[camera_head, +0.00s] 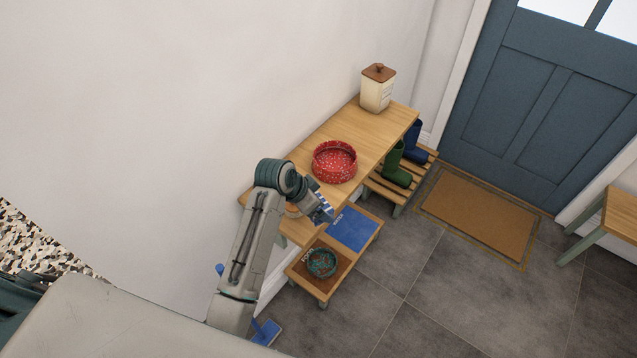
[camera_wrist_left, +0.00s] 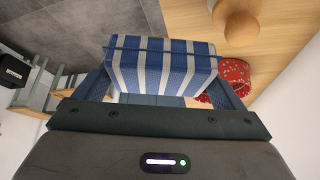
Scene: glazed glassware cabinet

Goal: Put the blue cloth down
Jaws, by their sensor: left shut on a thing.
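The blue cloth (camera_wrist_left: 165,66), with blue and white stripes, is folded into a block. My left gripper (camera_wrist_left: 163,85) is shut on it, with one finger at each side. In the head view the striped cloth (camera_head: 322,213) shows at the end of my left arm, by the front edge of the wooden bench (camera_head: 370,135). It looks held up, but its height over the bench is hard to tell. The gripper partly hides the cloth there. My right gripper is in neither view.
A red speckled bowl (camera_head: 335,161) and a lidded cream canister (camera_head: 377,90) stand on the bench. A round wooden object (camera_wrist_left: 237,18) is close to the cloth. Below is a low stand with a blue mat (camera_head: 352,229) and a green bowl (camera_head: 321,263). Bench top between bowl and canister is clear.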

